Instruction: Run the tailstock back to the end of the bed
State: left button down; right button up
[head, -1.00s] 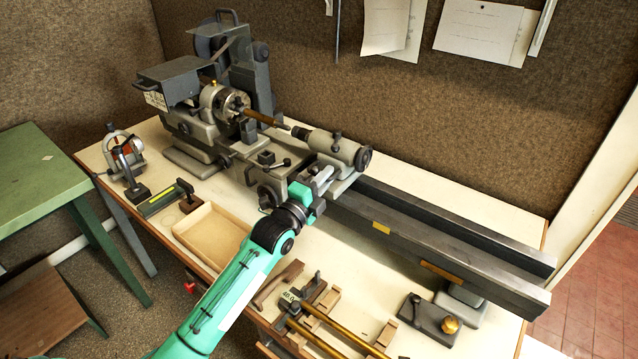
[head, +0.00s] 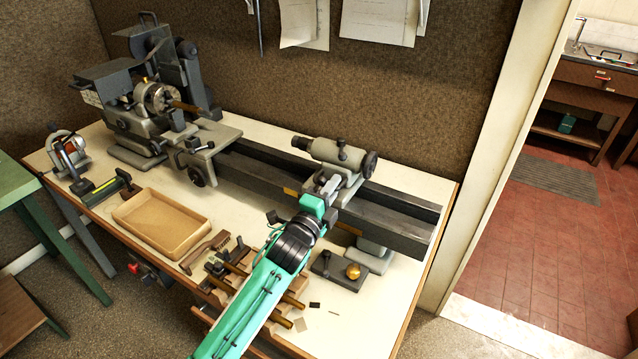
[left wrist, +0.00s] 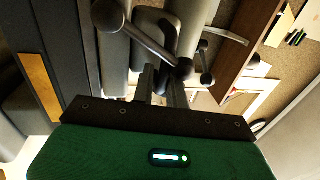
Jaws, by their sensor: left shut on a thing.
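The grey tailstock (head: 338,152) sits on the dark lathe bed (head: 410,200), in its right part, a short stretch of bare rail from the bed's right end. It is well apart from the headstock chuck (head: 157,97) and the carriage (head: 205,142). My left gripper (head: 328,190) is shut on the tailstock at its near lower side. In the left wrist view, its dark fingers (left wrist: 162,85) reach in beside a ball-ended lever (left wrist: 145,40); the exact grip spot is partly hidden. My right gripper is out of view.
A shallow wooden tray (head: 160,222), a brush (head: 205,252) and brass rods lie on the bench in front of the bed. A dark block with a brass knob (head: 340,268) stands near the bed's right foot. The rail right of the tailstock is clear.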

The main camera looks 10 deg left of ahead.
pick_arm(q)
jog(key=s+d, duration=0.4)
jog(key=d, duration=0.6)
jog(key=shift+d+r+b, duration=0.35)
jog(key=shift+r+b, duration=0.05)
jog(key=shift+b, duration=0.05)
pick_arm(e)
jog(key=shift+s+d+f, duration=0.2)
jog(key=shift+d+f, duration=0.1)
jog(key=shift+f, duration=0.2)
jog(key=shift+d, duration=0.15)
pick_arm(q)
jog(key=c, duration=1.7)
grip_release()
jog(key=shift+o, duration=0.3)
jog(key=shift+f, duration=0.2)
